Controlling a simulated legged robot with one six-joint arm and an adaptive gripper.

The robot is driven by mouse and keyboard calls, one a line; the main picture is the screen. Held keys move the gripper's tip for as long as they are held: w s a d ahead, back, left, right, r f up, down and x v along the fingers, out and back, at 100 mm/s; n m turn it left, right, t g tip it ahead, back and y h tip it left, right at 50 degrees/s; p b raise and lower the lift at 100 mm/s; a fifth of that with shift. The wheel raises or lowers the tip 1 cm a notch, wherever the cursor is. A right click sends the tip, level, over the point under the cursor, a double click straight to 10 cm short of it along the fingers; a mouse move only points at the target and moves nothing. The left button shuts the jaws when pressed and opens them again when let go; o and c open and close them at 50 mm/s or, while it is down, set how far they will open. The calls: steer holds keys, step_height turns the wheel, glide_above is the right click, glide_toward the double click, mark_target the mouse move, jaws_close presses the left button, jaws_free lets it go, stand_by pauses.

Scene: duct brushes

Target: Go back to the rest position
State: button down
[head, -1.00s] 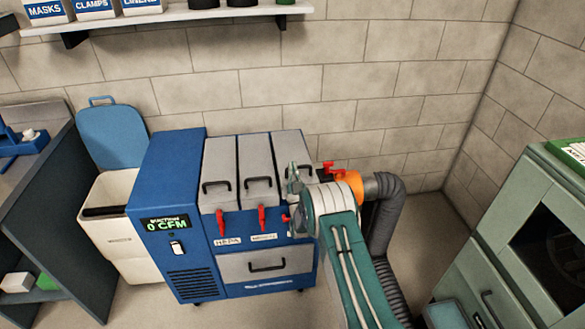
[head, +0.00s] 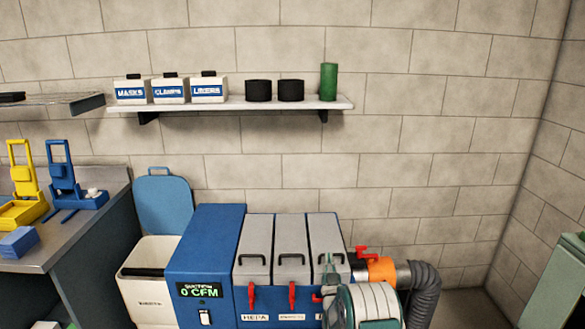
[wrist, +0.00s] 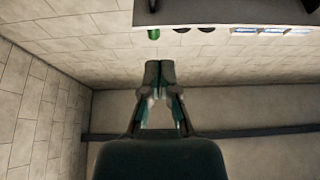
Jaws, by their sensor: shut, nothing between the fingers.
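My gripper (wrist: 158,78) shows in the wrist view with its two fingers together and nothing held between them. It points toward the block wall, with the wall shelf (wrist: 230,16) above it in the picture and clear space between. In the head view my teal and white arm (head: 368,303) stands at the bottom, in front of the right end of the blue suction unit (head: 205,250). The fingers cannot be made out clearly there. The unit's display reads 0 CFM.
An orange collar (head: 382,270) and black hose (head: 424,290) are beside my arm. A shelf (head: 230,103) holds labelled boxes, black cups and a green cylinder (head: 329,82). A white bin (head: 150,300) stands left, and a green cabinet (head: 555,285) right.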

step_height(320, 180, up, 13)
steer(key=g, duration=0.4)
steer(key=s+r+g, duration=0.4)
steer(key=s+r, duration=0.6)
steer(key=s, duration=0.1)
steer(key=s+d+f+g, duration=0.1)
steer(key=s+g, duration=0.8)
steer(key=s, duration=3)
steer(key=shift+s+d+g, duration=0.3)
steer(key=shift+d, duration=0.15)
